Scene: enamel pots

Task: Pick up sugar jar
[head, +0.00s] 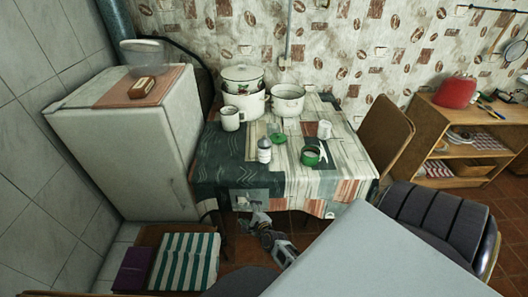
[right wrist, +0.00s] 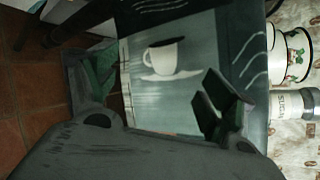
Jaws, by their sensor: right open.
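The sugar jar (head: 264,150) is a small pale cylinder with a light top, standing upright near the front of the table (head: 215,170). In the right wrist view the sugar jar (right wrist: 288,104) shows sideways at the right edge, with part of its SUGAR label readable. My right gripper (head: 257,219) is low at the table's front edge, below and in front of the jar and apart from it. In the right wrist view my right gripper (right wrist: 158,78) has its fingers wide apart, with the hanging tablecloth and its printed cup beyond them. My left gripper is not in view.
A green-and-white mug (head: 312,156) stands right of the jar, a white mug (head: 230,119) behind left. Pots, including a white pot (head: 287,102), fill the table's back. A fridge (head: 125,140) stands left, a chair (head: 387,133) right.

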